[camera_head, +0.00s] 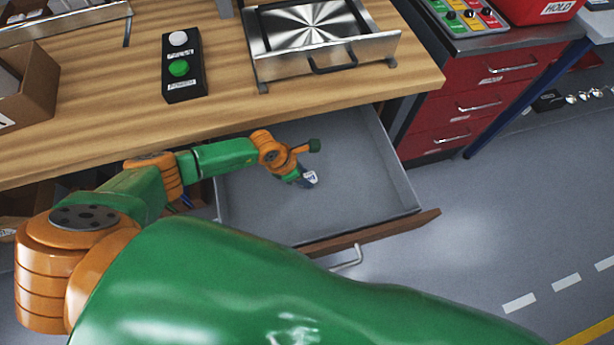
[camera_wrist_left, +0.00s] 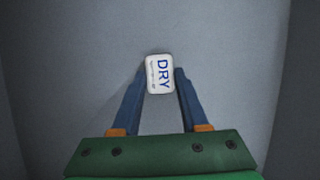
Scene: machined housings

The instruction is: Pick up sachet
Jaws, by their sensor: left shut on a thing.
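The sachet (camera_wrist_left: 159,75) is a small white packet with "DRY" printed in blue. In the left wrist view it sits between the tips of the two blue fingers of my left gripper (camera_wrist_left: 161,80), which is shut on it. In the head view the sachet (camera_head: 311,177) shows as a small white patch at the tip of my left gripper (camera_head: 307,180), inside the open drawer. I cannot tell whether the sachet touches the drawer floor. My right gripper is not in view.
The open grey drawer (camera_head: 370,205) has a wooden front and a metal handle, and is otherwise empty. Above it, the wooden table (camera_head: 225,105) bears a button box (camera_head: 182,82) and a metal tray (camera_head: 330,65). A red cabinet (camera_head: 470,95) stands at the right.

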